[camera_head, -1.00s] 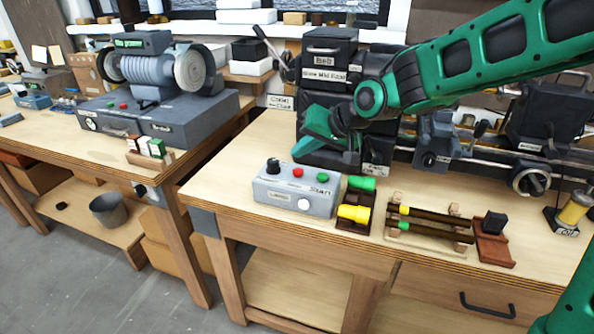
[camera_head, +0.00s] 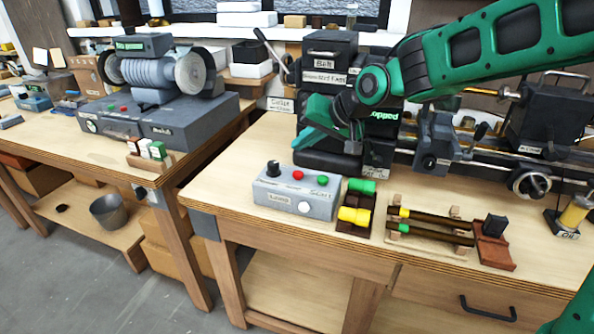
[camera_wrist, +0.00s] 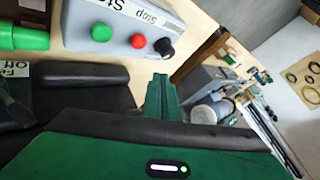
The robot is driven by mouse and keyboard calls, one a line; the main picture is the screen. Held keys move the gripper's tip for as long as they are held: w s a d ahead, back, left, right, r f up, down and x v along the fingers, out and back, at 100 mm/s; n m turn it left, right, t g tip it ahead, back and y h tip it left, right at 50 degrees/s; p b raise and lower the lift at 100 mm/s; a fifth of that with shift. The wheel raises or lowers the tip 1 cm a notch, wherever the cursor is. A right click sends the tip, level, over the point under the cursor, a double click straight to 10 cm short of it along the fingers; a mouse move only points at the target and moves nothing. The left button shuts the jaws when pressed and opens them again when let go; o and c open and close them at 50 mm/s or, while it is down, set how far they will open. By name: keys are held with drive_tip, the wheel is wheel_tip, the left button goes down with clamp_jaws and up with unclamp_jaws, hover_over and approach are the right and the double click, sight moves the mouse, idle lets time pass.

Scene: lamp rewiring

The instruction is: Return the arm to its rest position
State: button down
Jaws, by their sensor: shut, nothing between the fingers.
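My green arm reaches in from the upper right in the head view. My gripper (camera_head: 350,140) hangs above the bench, in front of the dark lathe headstock and behind the grey control box (camera_head: 296,190). In the wrist view my gripper (camera_wrist: 163,82) shows as green fingers that are together, with nothing between them. The control box also shows in the wrist view (camera_wrist: 75,28), with its green, red and black controls. My gripper appears apart from the box.
Green and yellow pieces sit in a dark holder (camera_head: 352,230). Two dark rods (camera_head: 440,232) lie on wooden supports beside a red-brown block (camera_head: 495,250). The lathe (camera_head: 440,150) fills the bench's back. A grinder (camera_head: 150,75) stands on the left bench. The front-left bench corner is clear.

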drive_tip(key=s+d+f+m+g+h, duration=0.15)
drive_tip(key=s+d, duration=0.25)
drive_tip(key=d, duration=0.5)
drive_tip(key=s+d+f+m+h, duration=0.1)
drive_tip(key=s+d+h, duration=0.15)
drive_tip(key=d, duration=0.65)
drive_tip(key=s+d+f+m+h, duration=0.1)
drive_tip(key=s+d+f+h, duration=0.1)
drive_tip(key=s+d, duration=0.5)
drive_tip(key=s+d+f+m+g, duration=0.1)
drive_tip(key=s+d+g, duration=0.1)
drive_tip(key=s+d, duration=0.4)
drive_tip(key=s+d+f+m+g, duration=0.2)
drive_tip(key=s+d, duration=0.5)
drive_tip(key=s, duration=0.8)
drive_tip(key=shift+s+d+f+g, duration=0.15)
drive_tip(key=shift+s+d+g, duration=0.2)
drive_tip(key=shift+g, duration=0.2)
drive_tip(key=shift+w+f+h, duration=0.25)
drive_tip(key=shift+w+h, duration=0.05)
drive_tip(key=shift+w, duration=0.25)
